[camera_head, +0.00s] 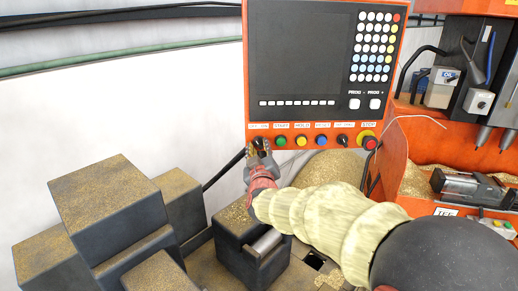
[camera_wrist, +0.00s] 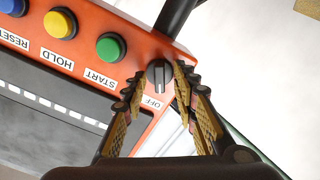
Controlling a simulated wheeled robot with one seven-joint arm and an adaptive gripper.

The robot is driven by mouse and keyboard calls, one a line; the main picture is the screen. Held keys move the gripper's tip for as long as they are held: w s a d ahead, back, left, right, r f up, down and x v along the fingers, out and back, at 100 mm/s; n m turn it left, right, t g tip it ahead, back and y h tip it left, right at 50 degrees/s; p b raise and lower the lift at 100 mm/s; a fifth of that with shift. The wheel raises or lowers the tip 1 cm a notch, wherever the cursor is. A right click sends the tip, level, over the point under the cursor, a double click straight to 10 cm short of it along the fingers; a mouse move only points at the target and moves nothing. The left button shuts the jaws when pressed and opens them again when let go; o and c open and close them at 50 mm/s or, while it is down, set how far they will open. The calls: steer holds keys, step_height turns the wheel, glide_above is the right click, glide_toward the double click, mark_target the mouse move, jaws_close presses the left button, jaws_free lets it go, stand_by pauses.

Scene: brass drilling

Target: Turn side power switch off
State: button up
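The black rotary switch (camera_wrist: 157,74) sits at the end of the orange panel's button row, beside a label reading "OFF", with the rest of the label hard to read. In the head view the switch (camera_head: 260,142) is at the lower left of the control panel, partly covered by my gripper (camera_head: 262,150). In the wrist view my gripper (camera_wrist: 160,78) is open, with one fingertip on each side of the switch. A gap shows on both sides of the knob; I cannot tell whether either finger touches it.
The green START button (camera_head: 279,141) is just right of the switch, then the yellow HOLD button (camera_head: 301,141) and blue RESET button (camera_head: 322,141). Another black knob (camera_head: 342,140) and the red STOP button (camera_head: 370,143) are farther right. Dark chip-covered blocks (camera_head: 120,215) stand lower left.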

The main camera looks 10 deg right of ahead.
steer(key=s+a, duration=0.2)
steer(key=s, duration=0.9)
steer(key=shift+s+a, duration=0.15)
steer(key=shift+s, duration=0.25)
steer(key=shift+f, duration=0.1)
